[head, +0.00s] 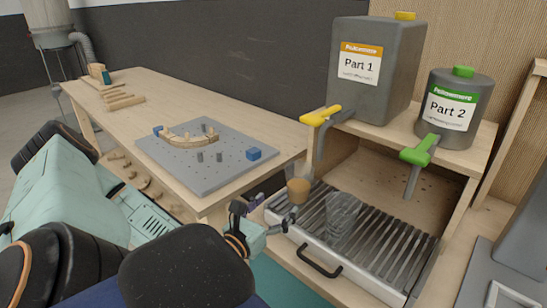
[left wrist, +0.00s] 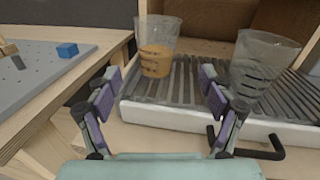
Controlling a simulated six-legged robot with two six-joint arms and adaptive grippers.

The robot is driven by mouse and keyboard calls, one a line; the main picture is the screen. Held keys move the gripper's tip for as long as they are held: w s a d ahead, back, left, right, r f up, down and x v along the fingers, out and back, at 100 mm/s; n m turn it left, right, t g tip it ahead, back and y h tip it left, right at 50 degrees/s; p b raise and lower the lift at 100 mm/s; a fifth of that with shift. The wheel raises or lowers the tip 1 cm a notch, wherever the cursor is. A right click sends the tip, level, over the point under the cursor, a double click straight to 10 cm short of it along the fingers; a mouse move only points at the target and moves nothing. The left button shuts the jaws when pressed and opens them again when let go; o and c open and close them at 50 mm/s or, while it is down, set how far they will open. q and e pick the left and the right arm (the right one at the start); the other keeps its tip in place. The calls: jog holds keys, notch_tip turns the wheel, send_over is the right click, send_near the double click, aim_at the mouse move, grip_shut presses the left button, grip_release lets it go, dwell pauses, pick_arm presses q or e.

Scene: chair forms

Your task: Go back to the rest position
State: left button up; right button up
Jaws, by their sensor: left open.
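My left gripper (head: 274,208) is at the front left corner of the slatted drip tray (head: 395,268). In the left wrist view its two purple-padded fingers (left wrist: 158,95) are spread apart with nothing between them. My right gripper is not in view.
Grey containers Part 1 (head: 374,85) and Part 2 (head: 452,112) stand on the wooden shelf above the tray, with yellow and green taps. On the workbench at left, a grey plate (head: 205,170) holds a curved wooden piece (head: 190,138) and blue blocks (head: 254,153).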

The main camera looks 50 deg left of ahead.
aim_at(294, 185)
pick_arm(q)
jog(key=shift+s, duration=0.25)
jog(key=shift+w, duration=0.1)
dwell(0.4)
jog(key=b+x, duration=0.7)
jog(key=x, duration=0.5)
jog(key=shift+f, duration=0.15)
jog(key=shift+r+p, duration=0.45)
jog(key=shift+r, duration=0.2)
